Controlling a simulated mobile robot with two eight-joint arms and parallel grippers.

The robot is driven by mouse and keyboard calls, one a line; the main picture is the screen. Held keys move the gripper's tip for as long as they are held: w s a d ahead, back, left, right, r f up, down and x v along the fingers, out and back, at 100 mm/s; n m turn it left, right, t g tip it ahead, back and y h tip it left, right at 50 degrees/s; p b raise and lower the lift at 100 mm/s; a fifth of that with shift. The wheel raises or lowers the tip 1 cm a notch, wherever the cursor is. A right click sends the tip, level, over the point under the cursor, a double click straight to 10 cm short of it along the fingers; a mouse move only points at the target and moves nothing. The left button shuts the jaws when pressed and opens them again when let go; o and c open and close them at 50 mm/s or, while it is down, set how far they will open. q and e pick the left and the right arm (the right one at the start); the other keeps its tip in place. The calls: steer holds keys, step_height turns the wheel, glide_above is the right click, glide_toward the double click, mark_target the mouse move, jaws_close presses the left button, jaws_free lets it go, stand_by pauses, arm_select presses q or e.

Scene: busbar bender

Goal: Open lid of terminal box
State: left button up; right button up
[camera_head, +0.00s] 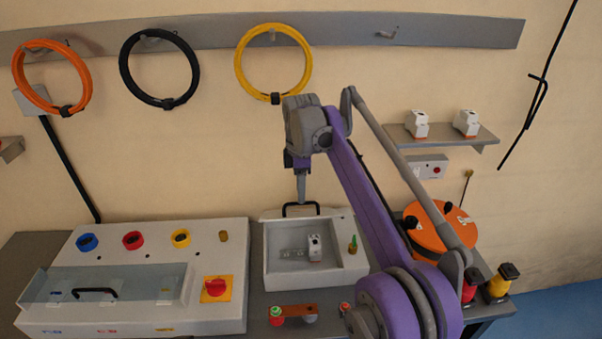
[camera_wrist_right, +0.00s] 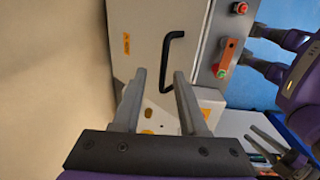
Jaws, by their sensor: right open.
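The grey terminal box (camera_head: 268,272) sits on the bench at picture centre in the head view, its inside open to view with a white component (camera_head: 315,247) in it. Its lid appears raised at the back of the box; its pale outer face (camera_wrist_right: 140,22) shows in the wrist view. The black lid handle (camera_head: 301,205) stands at the lid's upper edge and also shows in the wrist view (camera_wrist_right: 168,62). My right gripper (camera_head: 301,197) points down just above the handle. Its fingers (camera_wrist_right: 160,76) are apart and empty, with the handle visible beyond them.
A console (camera_head: 120,255) with a clear cover stands left of the box. An orange reel (camera_head: 440,228) and several bobbins stand right, partly behind my arm. The wall is close behind; cable coils (camera_head: 240,68) hang above.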

step_height(320, 180, up, 7)
steer(key=shift+s, duration=0.15)
steer(key=shift+s+r, duration=0.1)
steer(key=shift+r, duration=0.05)
stand_by(0.4)
